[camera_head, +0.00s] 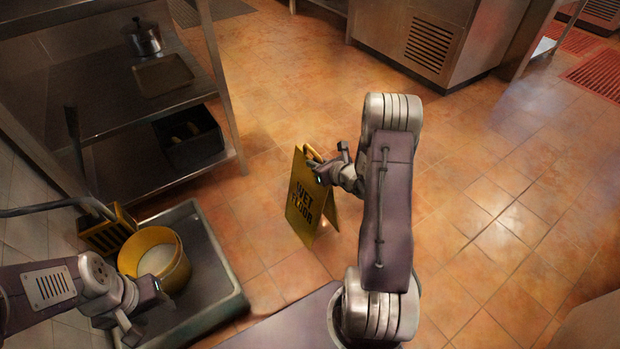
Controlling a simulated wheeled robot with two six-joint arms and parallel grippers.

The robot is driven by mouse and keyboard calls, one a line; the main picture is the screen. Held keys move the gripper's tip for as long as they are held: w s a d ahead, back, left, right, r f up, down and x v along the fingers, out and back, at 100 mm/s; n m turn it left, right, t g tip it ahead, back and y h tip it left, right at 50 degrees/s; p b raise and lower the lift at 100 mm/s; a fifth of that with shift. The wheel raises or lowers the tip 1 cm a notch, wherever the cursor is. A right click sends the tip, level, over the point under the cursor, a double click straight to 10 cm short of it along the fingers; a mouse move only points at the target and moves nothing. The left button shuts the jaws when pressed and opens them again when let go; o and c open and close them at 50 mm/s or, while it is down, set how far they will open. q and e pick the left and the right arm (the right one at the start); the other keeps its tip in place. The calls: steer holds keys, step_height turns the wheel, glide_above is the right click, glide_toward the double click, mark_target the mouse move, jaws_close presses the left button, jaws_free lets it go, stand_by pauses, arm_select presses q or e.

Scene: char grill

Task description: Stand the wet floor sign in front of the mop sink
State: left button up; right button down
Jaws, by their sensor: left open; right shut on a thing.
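The yellow wet floor sign (303,207) is upright on or just above the tiled floor, its two panels spread; I cannot tell whether its feet touch. My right gripper (318,168) is shut on the sign near its top edge. The mop sink (225,262) is a low grey basin at the lower left, with the sign to its right and a strip of floor between them. My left gripper (146,312) is open and empty over the basin's near part.
A yellow bucket (178,270) with a wringer (108,232) stands in the sink. A metal shelf (215,70) with a pot, a tray and a black bin is behind it. A steel cabinet (425,45) stands at the back. Floor (480,190) at the right is clear.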

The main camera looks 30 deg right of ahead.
mark_target(310, 174)
steer(key=shift+w+a+f, duration=0.5)
steer(key=shift+w, duration=0.3)
step_height(310, 174, down, 4)
steer(key=b, duration=0.3)
steer(key=shift+f+b, duration=0.1)
steer(key=shift+b, duration=0.2)
steer(key=c, duration=1.4)
jaws_free()
